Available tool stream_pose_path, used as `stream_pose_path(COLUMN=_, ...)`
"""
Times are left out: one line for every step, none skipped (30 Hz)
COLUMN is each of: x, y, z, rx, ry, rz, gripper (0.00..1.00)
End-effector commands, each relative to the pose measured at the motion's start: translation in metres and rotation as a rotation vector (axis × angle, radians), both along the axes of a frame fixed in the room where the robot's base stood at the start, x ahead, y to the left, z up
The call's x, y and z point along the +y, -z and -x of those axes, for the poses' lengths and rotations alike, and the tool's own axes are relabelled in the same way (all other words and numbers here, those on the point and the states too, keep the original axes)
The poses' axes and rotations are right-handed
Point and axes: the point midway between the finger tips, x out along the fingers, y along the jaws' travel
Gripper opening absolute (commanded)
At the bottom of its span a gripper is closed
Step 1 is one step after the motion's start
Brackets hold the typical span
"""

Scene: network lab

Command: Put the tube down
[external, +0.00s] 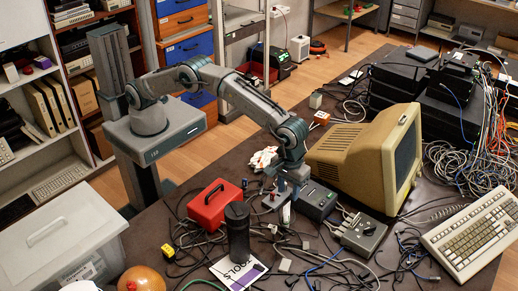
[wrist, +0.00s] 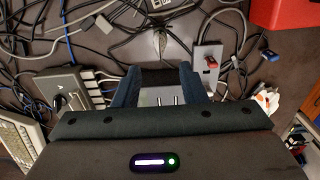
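My gripper (wrist: 161,72) points down over the cluttered table, in front of the beige monitor. Its two dark blue fingers stand apart in the wrist view. A dark shape fills the space between the tips, with a light grey surface on the near side; I cannot tell whether it is held or lies below. In the external view, a small pale upright piece (external: 286,212) shows just under my gripper (external: 287,192); I cannot tell if it is the tube. A black cylinder (external: 238,235) stands upright on the table, to the left and front of my gripper and apart from it.
A red box (external: 214,205) is left of my gripper. A grey switch plate (wrist: 207,70) lies close beside the fingers. The beige monitor (external: 355,155), a grey device (external: 361,235) and a keyboard (external: 475,235) are to the right. Cables cover much of the table.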

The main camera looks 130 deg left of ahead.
Motion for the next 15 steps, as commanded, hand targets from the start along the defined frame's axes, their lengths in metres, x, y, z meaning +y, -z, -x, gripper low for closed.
stream_pose_path(x=0.000, y=-0.007, z=-0.001, rx=-0.003, ry=0.000, rz=0.000, gripper=0.38)
stream_pose_path(x=0.000, y=-0.011, z=-0.001, rx=-0.002, ry=0.000, rz=0.000, gripper=0.38)
stream_pose_path(x=0.000, y=-0.015, z=0.000, rx=-0.001, ry=0.000, rz=0.000, gripper=0.38)
stream_pose_path(x=0.000, y=-0.018, z=0.000, rx=-0.001, ry=0.000, rz=0.000, gripper=0.38)
stream_pose_path(x=0.000, y=-0.020, z=0.000, rx=-0.001, ry=0.001, rz=0.000, gripper=0.38)
stream_pose_path(x=0.000, y=-0.024, z=0.000, rx=-0.001, ry=0.002, rz=0.000, gripper=0.38)
stream_pose_path(x=0.000, y=-0.027, z=0.001, rx=-0.002, ry=0.006, rz=0.001, gripper=0.38)
stream_pose_path(x=0.000, y=-0.030, z=0.002, rx=-0.003, ry=0.013, rz=0.001, gripper=0.38)
stream_pose_path(x=0.000, y=-0.036, z=0.005, rx=-0.006, ry=0.028, rz=0.001, gripper=0.38)
stream_pose_path(x=0.000, y=-0.041, z=0.008, rx=-0.010, ry=0.043, rz=0.002, gripper=0.38)
stream_pose_path(x=-0.001, y=-0.048, z=0.011, rx=-0.014, ry=0.063, rz=0.002, gripper=0.38)
stream_pose_path(x=-0.001, y=-0.057, z=0.017, rx=-0.020, ry=0.095, rz=0.002, gripper=0.38)
stream_pose_path(x=-0.001, y=-0.066, z=0.023, rx=-0.025, ry=0.122, rz=0.002, gripper=0.38)
stream_pose_path(x=-0.001, y=-0.074, z=0.029, rx=-0.032, ry=0.153, rz=0.002, gripper=0.38)
stream_pose_path(x=-0.001, y=-0.085, z=0.039, rx=-0.040, ry=0.198, rz=0.003, gripper=0.38)
